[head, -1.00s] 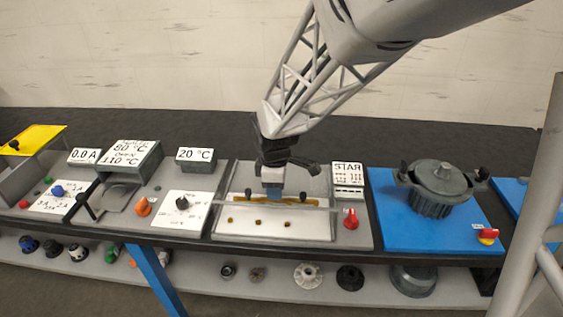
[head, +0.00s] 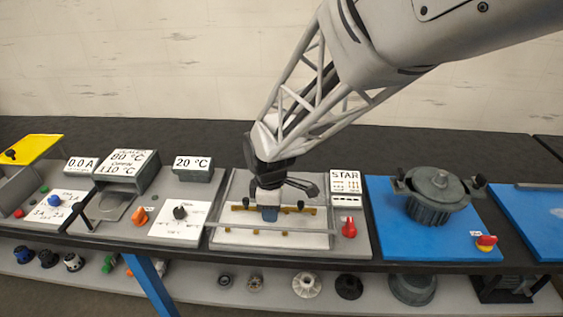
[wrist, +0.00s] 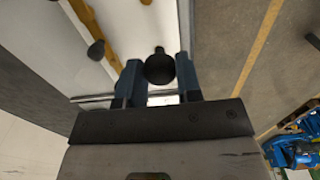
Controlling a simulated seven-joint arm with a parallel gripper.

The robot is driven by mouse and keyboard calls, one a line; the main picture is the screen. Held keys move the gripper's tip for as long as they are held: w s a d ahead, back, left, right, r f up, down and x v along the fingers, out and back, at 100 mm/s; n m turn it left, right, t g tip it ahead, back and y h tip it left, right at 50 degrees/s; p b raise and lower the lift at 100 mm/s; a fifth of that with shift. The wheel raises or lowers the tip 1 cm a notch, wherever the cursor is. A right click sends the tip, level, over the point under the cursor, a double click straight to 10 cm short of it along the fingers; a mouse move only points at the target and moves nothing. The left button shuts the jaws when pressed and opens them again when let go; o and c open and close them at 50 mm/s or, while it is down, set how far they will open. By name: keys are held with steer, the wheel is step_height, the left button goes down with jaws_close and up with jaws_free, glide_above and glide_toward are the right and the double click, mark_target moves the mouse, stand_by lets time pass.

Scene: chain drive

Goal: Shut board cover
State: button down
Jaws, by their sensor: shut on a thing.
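The white board (head: 250,241) with yellow-brown strips lies in the grey station at the middle of the bench. Its cover looks clear; a thin pale edge (wrist: 92,98) of it shows beside the fingers in the wrist view. My gripper (head: 270,214) is low over the board, pointing down, with its blue fingers shut on what looks like the cover's edge. In the wrist view a black knob (wrist: 160,66) shows between or just beyond the fingers (wrist: 158,92). The exact grip and the cover's remaining tilt are hard to tell.
A red knob (head: 349,228) sits right of the board, below the STAR panel (head: 345,181). An orange knob (head: 140,215) and a black dial (head: 180,212) are to the left. A grey pot (head: 440,196) stands on a blue plate at right.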

steer(key=shift+s, duration=0.2)
steer(key=c, duration=0.8)
jaws_free()
steer(key=shift+r, duration=0.1)
steer(key=shift+r, duration=3.85)
steer(key=shift+d, duration=0.1)
